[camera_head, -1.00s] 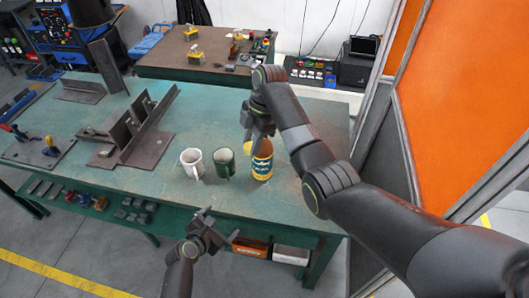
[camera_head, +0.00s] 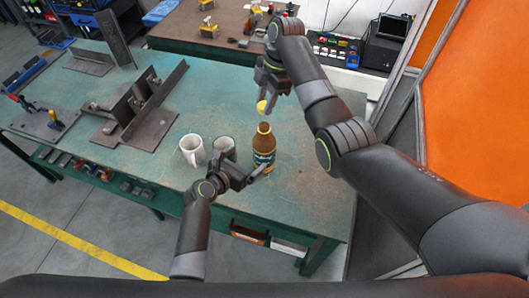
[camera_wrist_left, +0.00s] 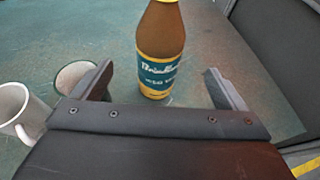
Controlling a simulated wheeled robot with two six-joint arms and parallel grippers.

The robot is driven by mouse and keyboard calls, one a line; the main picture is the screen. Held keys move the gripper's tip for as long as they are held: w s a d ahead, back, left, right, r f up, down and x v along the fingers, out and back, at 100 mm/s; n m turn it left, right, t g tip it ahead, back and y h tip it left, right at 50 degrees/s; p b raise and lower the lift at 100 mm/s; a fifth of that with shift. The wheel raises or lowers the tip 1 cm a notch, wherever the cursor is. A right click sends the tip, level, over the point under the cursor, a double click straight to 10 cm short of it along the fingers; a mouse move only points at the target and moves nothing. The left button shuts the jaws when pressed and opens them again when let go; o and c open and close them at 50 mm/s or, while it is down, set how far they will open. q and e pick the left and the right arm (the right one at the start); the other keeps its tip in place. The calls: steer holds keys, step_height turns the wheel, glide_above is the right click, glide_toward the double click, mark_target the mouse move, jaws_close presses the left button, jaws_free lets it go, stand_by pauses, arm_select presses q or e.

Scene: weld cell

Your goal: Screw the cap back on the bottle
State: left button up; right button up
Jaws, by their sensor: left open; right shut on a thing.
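The bottle (camera_head: 264,146) is brown with a teal label and stands upright and uncapped near the table's front edge. My right gripper (camera_head: 266,94) is shut on the yellow cap (camera_head: 262,107), holding it in the air above the bottle's neck, apart from it. My left gripper (camera_head: 247,168) is open, low at the front of the bottle. In the left wrist view the bottle (camera_wrist_left: 160,60) shows upright between the two spread fingers, touching neither; its top is out of frame.
Steel angle pieces (camera_head: 150,110) lie further left. Table right of the bottle is clear. An orange-panelled screen (camera_head: 475,110) stands at right.

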mark_target(265, 144)
arm_select(q)
steer(key=shift+x, duration=5.95)
arm_select(e)
steer(key=shift+w, duration=0.1)
arm_select(q)
steer(key=shift+r, duration=0.1)
steer(key=c, duration=1.4)
steer(key=shift+c, duration=0.3)
arm_select(e)
steer(key=shift+f, duration=2.5)
